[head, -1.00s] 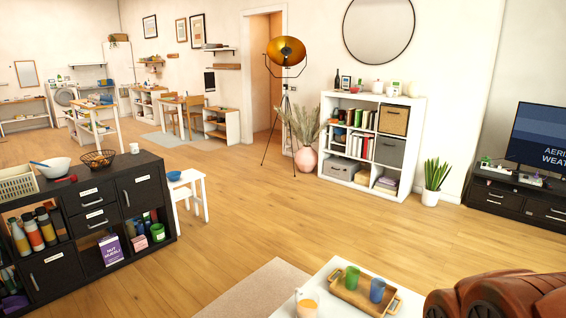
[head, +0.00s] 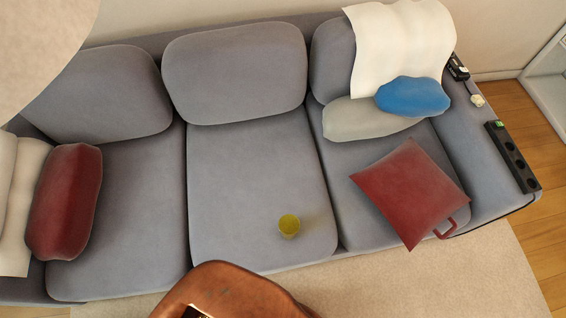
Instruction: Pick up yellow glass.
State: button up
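The yellow glass (head: 289,226) stands on the middle seat cushion of a grey sofa (head: 250,170), near the cushion's front edge. Its round top faces the camera. It is small in the head view, and nothing covers it. My gripper is not in view.
Dark red cushions lie left (head: 65,200) and right (head: 410,192) of the glass. A blue cushion (head: 412,96), a pale cushion (head: 360,118) and a white blanket (head: 395,45) are at the right. A power strip (head: 512,157) lies on the right armrest. The seat around the glass is clear.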

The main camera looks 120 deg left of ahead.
aim_at(289, 225)
jog(key=u, duration=0.5)
jog(key=k, duration=0.35)
jog(key=u, duration=2.75)
